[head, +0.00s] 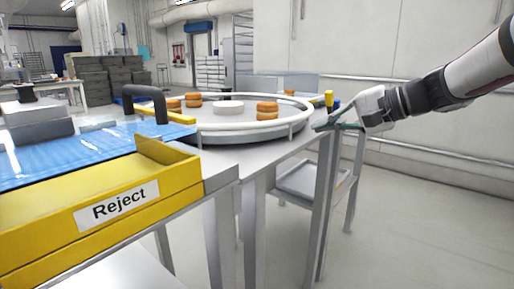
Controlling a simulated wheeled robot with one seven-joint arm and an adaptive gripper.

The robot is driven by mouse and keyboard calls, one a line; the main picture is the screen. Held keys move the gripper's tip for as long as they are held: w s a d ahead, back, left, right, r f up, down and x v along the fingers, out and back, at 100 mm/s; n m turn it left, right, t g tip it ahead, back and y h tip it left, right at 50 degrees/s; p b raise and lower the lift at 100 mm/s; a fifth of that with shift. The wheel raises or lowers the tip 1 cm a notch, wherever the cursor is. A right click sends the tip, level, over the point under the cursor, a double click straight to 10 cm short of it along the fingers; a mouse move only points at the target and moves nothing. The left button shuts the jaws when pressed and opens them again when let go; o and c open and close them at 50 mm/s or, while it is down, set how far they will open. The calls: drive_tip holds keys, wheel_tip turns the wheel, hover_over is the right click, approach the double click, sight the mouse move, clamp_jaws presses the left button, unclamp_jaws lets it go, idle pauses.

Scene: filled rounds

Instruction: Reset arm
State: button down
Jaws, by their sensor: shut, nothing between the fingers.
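My gripper (330,119) is at the right end of the steel table (222,172), beside the round white-rimmed tray (300,118). My arm reaches in from the upper right, and the gripper points left. Its fingers are shut with nothing between them. A small yellow upright piece (329,98) shows close behind the fingertips; I cannot tell whether they touch it. Several filled rounds, among them a stacked one (267,110) at the right, sit on the round tray around a white disc (229,106).
A yellow bin labelled Reject (60,235) stands at the front left, next to a blue surface (65,157). A dark arched handle (146,98) rises behind it. A lower metal shelf (300,181) is below my gripper. The floor at the right is clear.

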drive_tip(key=s+a+f+n+g+h, duration=0.2)
drive_tip(key=s+a+f+g, duration=0.1)
drive_tip(key=s, duration=0.8)
drive_tip(key=s+a+f+n+g+h, duration=0.2)
drive_tip(key=s+a+f, duration=0.1)
drive_tip(key=s, duration=0.8)
drive_tip(key=s+d+f+n+g+h, duration=0.1)
drive_tip(key=s+d+f+h, duration=0.3)
drive_tip(key=s, duration=0.6)
drive_tip(key=s+d+f+n+g+h, duration=0.1)
drive_tip(key=s+d+f+g+h, duration=0.1)
drive_tip(key=s+d+f, duration=0.6)
wheel_tip(320, 180, up, 41)
drive_tip(key=s+a+t+p, duration=0.2)
drive_tip(key=t+p, duration=0.2)
drive_tip(key=p, duration=3.3)
drive_tip(key=shift+s+a, duration=0.35)
